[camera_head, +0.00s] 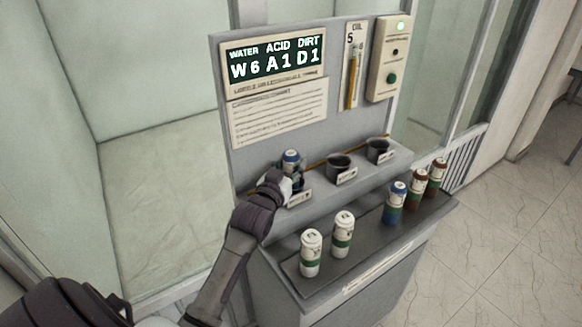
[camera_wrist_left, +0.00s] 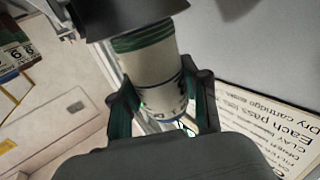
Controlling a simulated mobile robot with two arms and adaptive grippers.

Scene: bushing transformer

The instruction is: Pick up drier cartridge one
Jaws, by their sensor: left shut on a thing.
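My left gripper (camera_head: 285,181) is shut on a pale cartridge with a blue top (camera_head: 291,157) at the leftmost socket of the panel's shelf. In the left wrist view my gripper's fingers (camera_wrist_left: 163,105) stand on both sides of this cartridge (camera_wrist_left: 152,75), which has green bands and a blue end. Its banded end is at a dark round socket rim (camera_wrist_left: 125,18); whether it is still seated inside, I cannot tell. Which cartridge is number one is not readable. My right gripper is not in view.
Two empty-looking dark cups (camera_head: 339,167) stand right of the held cartridge. The front tray (camera_head: 365,235) bears two white cartridges (camera_head: 311,254), a blue one (camera_head: 395,203) and two red-brown ones (camera_head: 419,188). The upright panel (camera_head: 222,90) with its display rises close behind.

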